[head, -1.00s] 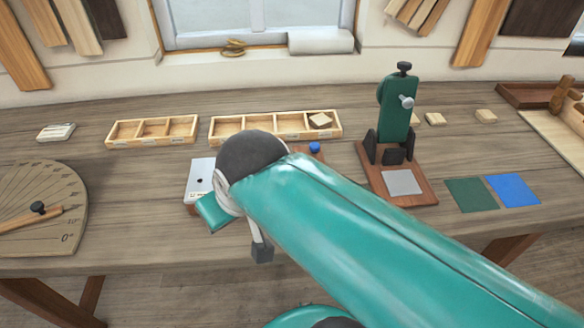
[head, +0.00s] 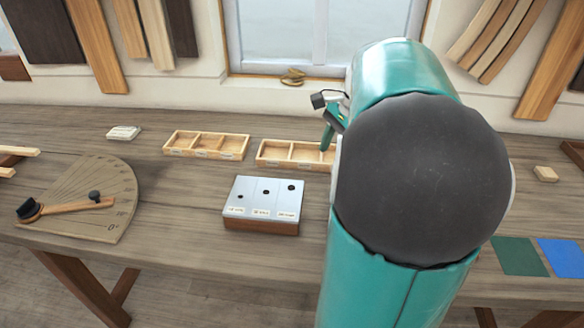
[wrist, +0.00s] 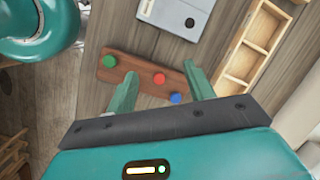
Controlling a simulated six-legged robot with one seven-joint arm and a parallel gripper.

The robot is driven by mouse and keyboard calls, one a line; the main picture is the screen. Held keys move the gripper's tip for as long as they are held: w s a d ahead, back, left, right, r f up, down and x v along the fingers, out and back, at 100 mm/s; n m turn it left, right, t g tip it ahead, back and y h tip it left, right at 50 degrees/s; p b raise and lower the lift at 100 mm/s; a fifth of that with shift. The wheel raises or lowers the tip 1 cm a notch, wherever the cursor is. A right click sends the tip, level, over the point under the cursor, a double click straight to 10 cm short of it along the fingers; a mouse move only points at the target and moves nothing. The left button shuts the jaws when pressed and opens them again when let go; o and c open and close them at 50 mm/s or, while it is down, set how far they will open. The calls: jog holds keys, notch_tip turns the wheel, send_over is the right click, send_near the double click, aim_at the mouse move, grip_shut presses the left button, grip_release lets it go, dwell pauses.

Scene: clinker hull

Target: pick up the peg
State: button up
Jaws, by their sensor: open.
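The wrist view shows a reddish-brown wooden rack (wrist: 133,75) with three round-topped pegs seen from above. The green peg (wrist: 110,61) is at the left end, the red peg (wrist: 159,79) is near the middle, and the blue peg (wrist: 176,98) is at the right. My gripper (wrist: 160,70) is open and empty above the rack. The red and blue tops show between its fingers; the green one lies outside the left finger. The height gap cannot be told. In the head view my arm hides the rack and pegs.
A metal-topped block (head: 262,188) with three holes stands left of my arm. Wooden divided trays (head: 206,144) lie behind it. A protractor board (head: 95,195) is at the left. Green (head: 518,256) and blue (head: 561,253) squares lie at the right.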

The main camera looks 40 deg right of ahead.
jog(key=s+d+f+m+y, duration=0.1)
jog(key=s+d+m, duration=0.1)
jog(key=d, duration=0.3)
jog(key=s+d+f+m, duration=0.1)
jog(key=s+d+m, duration=0.2)
jog(key=d, duration=0.1)
jog(key=shift+t, duration=0.3)
jog(key=x, duration=1.3)
jog(key=shift+w+a+f, duration=0.15)
jog(key=shift+w+f, duration=0.05)
jog(key=shift+w, duration=0.05)
jog(key=shift+c, duration=0.4)
jog(key=c, duration=1)
